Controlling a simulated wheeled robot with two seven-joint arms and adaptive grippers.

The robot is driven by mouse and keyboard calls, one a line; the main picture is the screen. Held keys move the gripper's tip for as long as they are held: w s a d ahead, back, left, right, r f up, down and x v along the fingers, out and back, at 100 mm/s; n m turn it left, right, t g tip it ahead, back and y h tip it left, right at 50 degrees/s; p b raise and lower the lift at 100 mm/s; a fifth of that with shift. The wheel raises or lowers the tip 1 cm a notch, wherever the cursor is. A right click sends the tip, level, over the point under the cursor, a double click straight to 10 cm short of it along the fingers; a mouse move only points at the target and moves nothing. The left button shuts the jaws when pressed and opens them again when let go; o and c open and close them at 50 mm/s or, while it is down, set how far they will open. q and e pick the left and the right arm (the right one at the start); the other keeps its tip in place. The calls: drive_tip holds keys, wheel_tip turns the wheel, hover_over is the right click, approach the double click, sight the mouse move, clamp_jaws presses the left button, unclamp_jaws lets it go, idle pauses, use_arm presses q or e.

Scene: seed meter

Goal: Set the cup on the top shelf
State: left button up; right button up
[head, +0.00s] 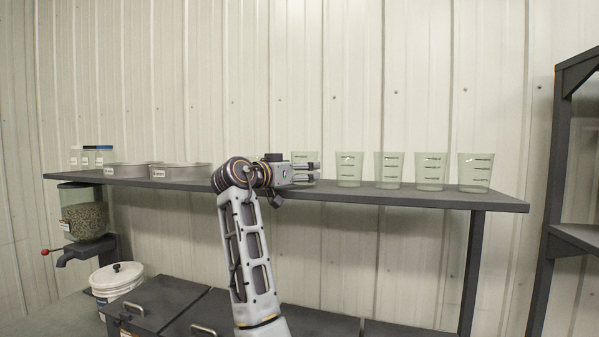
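Several pale green translucent cups with dark measuring marks stand upright in a row on the dark top shelf (420,196). They include cups in the middle (349,169), (389,170) and (430,171) and one at the right end (475,172). The leftmost cup (303,157) is partly hidden behind my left gripper (317,171). This gripper points right at shelf height, and its fingers look apart. I cannot tell whether it touches that cup. My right gripper is not in view.
Below are a seed hopper (84,217), a white lidded bucket (116,282) and dark bins with handles (156,303). A dark rack (556,190) stands at right.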

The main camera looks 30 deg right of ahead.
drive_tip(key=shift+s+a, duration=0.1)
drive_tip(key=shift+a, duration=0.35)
use_arm(q)
drive_tip(key=shift+w+a+f+b, duration=0.2)
drive_tip(key=shift+a+f+b, duration=0.3)
drive_tip(key=shift+f+b, duration=0.05)
drive_tip(key=shift+w+a+f+b, duration=0.2)
drive_tip(key=shift+a+f+b, duration=0.3)
drive_tip(key=shift+f+b, duration=0.05)
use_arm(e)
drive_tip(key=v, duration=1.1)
